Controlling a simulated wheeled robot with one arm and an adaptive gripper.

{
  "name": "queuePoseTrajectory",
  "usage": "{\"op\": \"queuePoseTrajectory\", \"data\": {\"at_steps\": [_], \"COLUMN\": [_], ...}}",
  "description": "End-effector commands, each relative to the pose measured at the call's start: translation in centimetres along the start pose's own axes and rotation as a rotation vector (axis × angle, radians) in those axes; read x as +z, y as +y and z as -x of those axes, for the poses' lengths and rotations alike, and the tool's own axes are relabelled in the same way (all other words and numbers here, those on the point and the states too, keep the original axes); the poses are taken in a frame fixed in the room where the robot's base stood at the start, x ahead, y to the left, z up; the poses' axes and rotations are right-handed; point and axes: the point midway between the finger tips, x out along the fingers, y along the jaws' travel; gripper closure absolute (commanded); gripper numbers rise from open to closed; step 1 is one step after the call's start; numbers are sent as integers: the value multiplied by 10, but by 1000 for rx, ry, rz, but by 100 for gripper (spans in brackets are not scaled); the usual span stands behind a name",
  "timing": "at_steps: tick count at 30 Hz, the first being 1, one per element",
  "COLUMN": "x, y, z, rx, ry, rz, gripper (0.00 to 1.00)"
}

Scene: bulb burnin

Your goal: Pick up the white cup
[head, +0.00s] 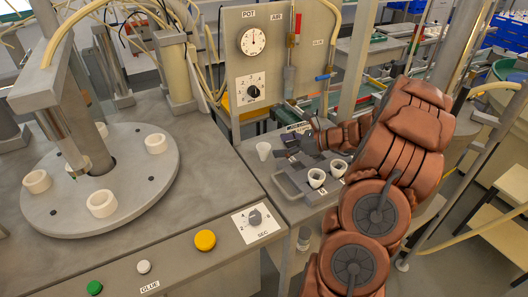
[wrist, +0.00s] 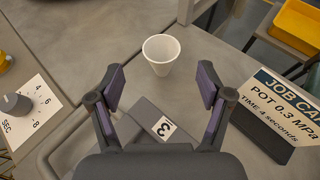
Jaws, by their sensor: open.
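A white cup (head: 263,150) stands upright on the grey bench, just left of my gripper (head: 284,147) in the head view. In the wrist view the cup (wrist: 161,56) stands upright with its open mouth up, beyond and roughly centred between my fingertips. My gripper (wrist: 161,80) is open and empty, with its two purple-padded fingers spread apart. The fingers appear not to touch the cup.
A grey tray (head: 287,185) holds two more pale cups (head: 316,177) (head: 338,168); its "3" label (wrist: 164,128) shows below my fingers. A job card (wrist: 268,112) stands right. A dial plate (wrist: 28,112) is left. A turntable (head: 130,200) carries several white rings.

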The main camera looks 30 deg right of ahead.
Motion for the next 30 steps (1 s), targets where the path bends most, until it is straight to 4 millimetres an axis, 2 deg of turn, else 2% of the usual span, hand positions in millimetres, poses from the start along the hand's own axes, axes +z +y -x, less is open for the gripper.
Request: {"op": "queuePoseTrajectory", "data": {"at_steps": [9, 12, 21, 30], "x": [-1, -1, -2, -2], "y": [-1, -2, -2, -2], "z": [-40, -48, -51, -51], "rx": [3, 2, 1, 1], "ry": [2, 1, 1, 1], "rz": [-2, -1, 0, 0], "gripper": [22, 22, 23, 54]}}
